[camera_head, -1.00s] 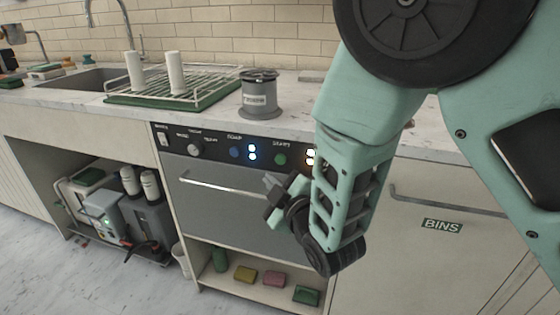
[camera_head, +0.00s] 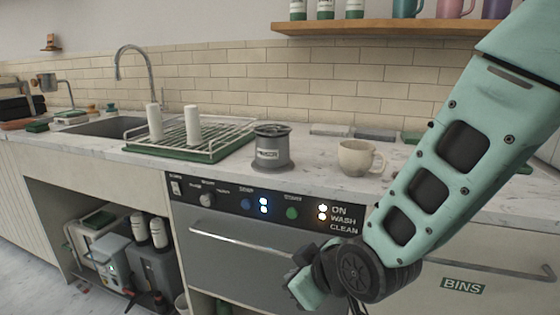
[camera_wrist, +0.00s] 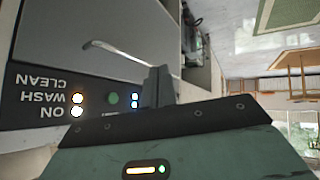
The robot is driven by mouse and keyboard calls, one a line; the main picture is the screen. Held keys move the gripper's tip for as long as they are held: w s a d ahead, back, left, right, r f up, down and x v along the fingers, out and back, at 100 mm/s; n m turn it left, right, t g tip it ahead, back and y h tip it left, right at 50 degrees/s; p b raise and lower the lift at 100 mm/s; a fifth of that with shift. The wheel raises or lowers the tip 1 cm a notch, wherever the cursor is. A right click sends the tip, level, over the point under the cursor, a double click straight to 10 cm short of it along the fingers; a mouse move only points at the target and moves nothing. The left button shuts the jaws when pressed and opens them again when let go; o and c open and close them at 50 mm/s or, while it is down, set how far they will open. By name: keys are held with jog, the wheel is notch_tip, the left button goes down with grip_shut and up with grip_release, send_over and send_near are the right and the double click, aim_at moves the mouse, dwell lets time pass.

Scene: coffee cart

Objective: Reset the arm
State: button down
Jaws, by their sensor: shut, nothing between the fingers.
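My arm comes in from the right of the head view and bends at a dark round joint. My gripper (camera_head: 300,285) is at its lower end, in front of the grey dishwasher door, partly hidden by my wrist. In the wrist view my gripper (camera_wrist: 157,85) shows its fingers together, with nothing between them. The fingers lie across the view of the dishwasher (camera_wrist: 60,35), whose panel with ON, WASH and CLEAN lights appears upside down. I cannot tell whether they touch the dishwasher.
On the counter stand a green drying rack (camera_head: 215,150) with two white cylinders, a grey labelled canister (camera_head: 271,150) and a cream mug (camera_head: 357,158). The dishwasher handle (camera_head: 235,238) sticks out beside my gripper. A bins drawer (camera_head: 505,272) is at right. A shelf (camera_head: 390,28) hangs above.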

jog(key=s+d+r+m+g+h, duration=0.15)
jog(key=s+d+g, duration=0.3)
jog(key=s, duration=0.45)
jog(key=s+d+r+m+g+h, duration=0.1)
jog(key=s+d+r+g+h, duration=0.15)
jog(key=s+d, duration=0.55)
notch_tip(320, 180, up, 18)
jog(key=s+a+p, duration=0.1)
jog(key=s+p, duration=0.1)
jog(key=p, duration=1.6)
jog(key=shift+s+a+g+h, duration=0.15)
jog(key=shift+a+g+h, duration=0.05)
jog(key=shift+g+h, duration=0.1)
